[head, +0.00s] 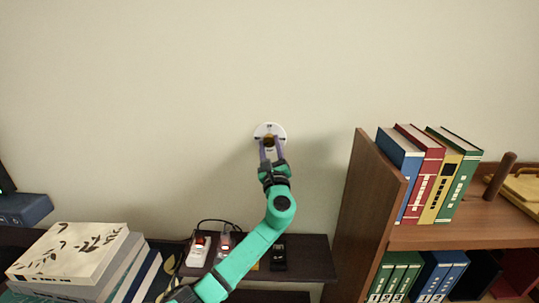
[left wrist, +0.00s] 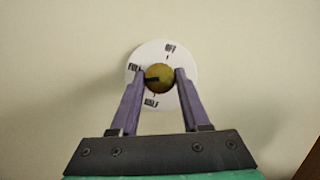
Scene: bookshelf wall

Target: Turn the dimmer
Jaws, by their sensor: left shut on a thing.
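The dimmer is a round white plate (head: 261,130) on the beige wall, with a brass-coloured knob (head: 269,141) at its middle. In the left wrist view the plate (left wrist: 168,56) bears the labels OFF at the top, FULL at the left and HALF at the bottom. My right gripper is in neither view.
A wooden bookcase (head: 363,210) with upright books (head: 430,175) stands to the right. A dark low shelf (head: 310,258) below holds handsets (head: 198,250). A book stack (head: 75,253) lies at lower left. The wall around the dimmer is clear.

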